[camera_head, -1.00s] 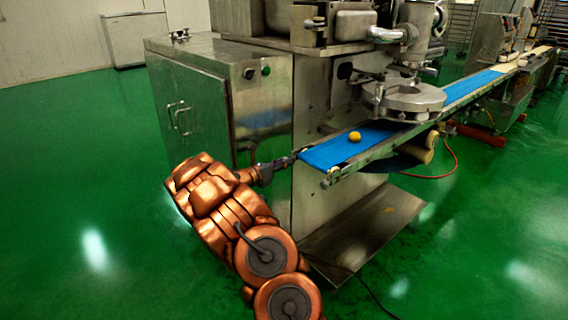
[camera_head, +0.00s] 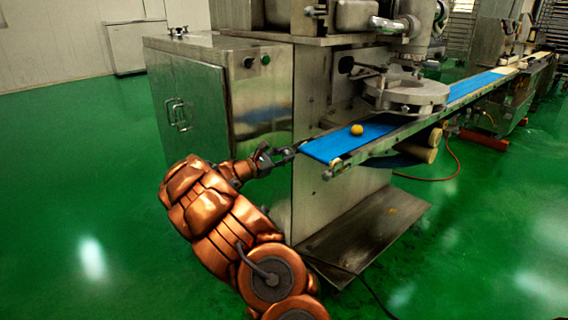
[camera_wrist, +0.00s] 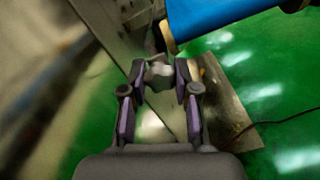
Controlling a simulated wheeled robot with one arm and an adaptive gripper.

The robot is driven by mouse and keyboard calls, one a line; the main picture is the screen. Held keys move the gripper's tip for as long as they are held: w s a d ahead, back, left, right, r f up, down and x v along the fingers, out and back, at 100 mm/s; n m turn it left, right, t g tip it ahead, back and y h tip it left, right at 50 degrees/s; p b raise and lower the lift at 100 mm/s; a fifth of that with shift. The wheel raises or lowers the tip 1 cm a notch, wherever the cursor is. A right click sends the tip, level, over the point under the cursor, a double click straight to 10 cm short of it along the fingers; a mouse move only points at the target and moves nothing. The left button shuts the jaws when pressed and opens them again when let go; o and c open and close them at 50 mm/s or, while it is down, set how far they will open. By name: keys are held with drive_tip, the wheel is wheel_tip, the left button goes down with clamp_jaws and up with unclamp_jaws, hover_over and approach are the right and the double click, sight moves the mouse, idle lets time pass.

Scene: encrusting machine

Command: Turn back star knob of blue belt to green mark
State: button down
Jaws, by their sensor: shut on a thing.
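The blue belt (camera_head: 345,143) runs from its near end beside the steel machine towards the back right. It also shows at the top of the wrist view (camera_wrist: 215,14). My gripper (camera_head: 288,153) is at the belt's near left corner. In the wrist view my gripper (camera_wrist: 160,82) has its two fingers on either side of a grey lobed star knob (camera_wrist: 159,74), shut on it. I cannot see a green mark in either view.
The steel machine cabinet (camera_head: 215,100) stands just left of the belt end. A round yellow piece (camera_head: 357,129) lies on the belt. A steel plate (camera_head: 362,235) lies low beneath the belt.

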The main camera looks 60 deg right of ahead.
drive_tip(key=m+b, duration=0.3)
drive_tip(key=shift+f+m+b, duration=0.25)
drive_tip(key=shift+m+b, duration=0.1)
drive_tip(key=shift+m, duration=0.05)
drive_tip(key=m+b, duration=0.3)
drive_tip(key=b, duration=0.1)
drive_tip(key=shift+w+m, duration=0.1)
drive_tip(key=shift+m, duration=0.2)
drive_tip(key=m+b, duration=0.4)
drive_tip(key=b, duration=0.1)
drive_tip(key=shift+m, duration=0.3)
drive_tip(key=m+b, duration=0.2)
drive_tip(key=b, duration=0.2)
drive_tip(key=shift+f+m, duration=0.1)
drive_tip(key=shift+m, duration=0.3)
drive_tip(key=m+b, duration=0.4)
drive_tip(key=shift+b, duration=0.3)
drive_tip(key=m, duration=0.3)
drive_tip(key=shift+r+b, duration=0.35)
drive_tip(key=shift+b, duration=0.05)
drive_tip(key=shift+m, duration=1.6)
